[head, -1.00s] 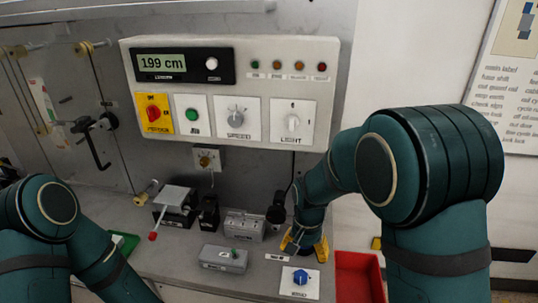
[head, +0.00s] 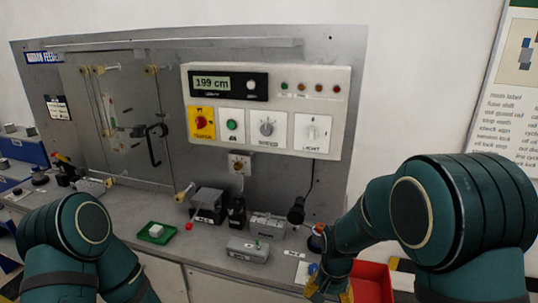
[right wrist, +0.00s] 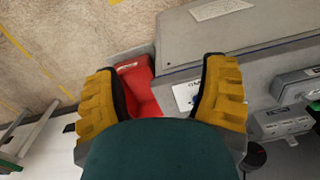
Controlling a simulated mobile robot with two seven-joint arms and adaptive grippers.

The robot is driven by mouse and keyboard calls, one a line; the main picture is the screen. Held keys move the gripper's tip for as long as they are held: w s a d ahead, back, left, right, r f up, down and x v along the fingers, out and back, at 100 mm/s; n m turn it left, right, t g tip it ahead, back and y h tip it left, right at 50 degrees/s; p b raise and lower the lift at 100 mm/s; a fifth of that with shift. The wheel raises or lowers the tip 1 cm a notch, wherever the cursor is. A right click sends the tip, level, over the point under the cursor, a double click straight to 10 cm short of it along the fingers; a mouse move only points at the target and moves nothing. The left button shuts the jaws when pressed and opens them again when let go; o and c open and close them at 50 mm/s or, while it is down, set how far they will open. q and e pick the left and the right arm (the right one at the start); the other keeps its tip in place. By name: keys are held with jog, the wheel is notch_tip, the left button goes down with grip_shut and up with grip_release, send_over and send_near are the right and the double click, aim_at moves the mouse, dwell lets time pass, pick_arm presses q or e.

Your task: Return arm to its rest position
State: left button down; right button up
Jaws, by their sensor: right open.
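My right arm comes in from the right in the head view. Its gripper (head: 329,290) is at the front right of the bench, in front of and partly over a white plate with a blue knob (head: 312,268). In the right wrist view the two yellow fingers of my right gripper (right wrist: 163,95) are spread wide with nothing between them. The white plate (right wrist: 184,97) and the red bin (right wrist: 138,82) show beyond the fingers. My left arm is at the lower left of the head view; its gripper is out of frame.
The control panel (head: 265,146) reads 199 cm on the back wall. A grey pushbutton box (head: 248,250), a green tray (head: 157,236) and a black handset (head: 296,212) are on the bench (head: 205,262). The red bin (head: 372,280) is right of the bench.

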pick_arm(q)
jog(key=shift+w+f+b, duration=0.2)
jog(key=shift+f+b, duration=0.45)
jog(key=shift+f, duration=0.2)
pick_arm(e)
jog(key=s+a+f+n+t+y, duration=0.1)
jog(key=s+a+f+y, duration=0.1)
jog(key=s+f, duration=0.4)
jog(key=s+a+f+n+y, duration=0.1)
jog(key=s+a+f+n, duration=0.1)
jog(key=s+f, duration=0.4)
notch_tip(320, 180, down, 5)
jog(key=shift+s+a+f+t+y, duration=0.15)
jog(key=shift+s+t+y, duration=0.15)
jog(key=shift+t+y, duration=0.1)
dwell(1.6)
pick_arm(q)
jog(key=c, duration=1.7)
grip_release()
grip_shut()
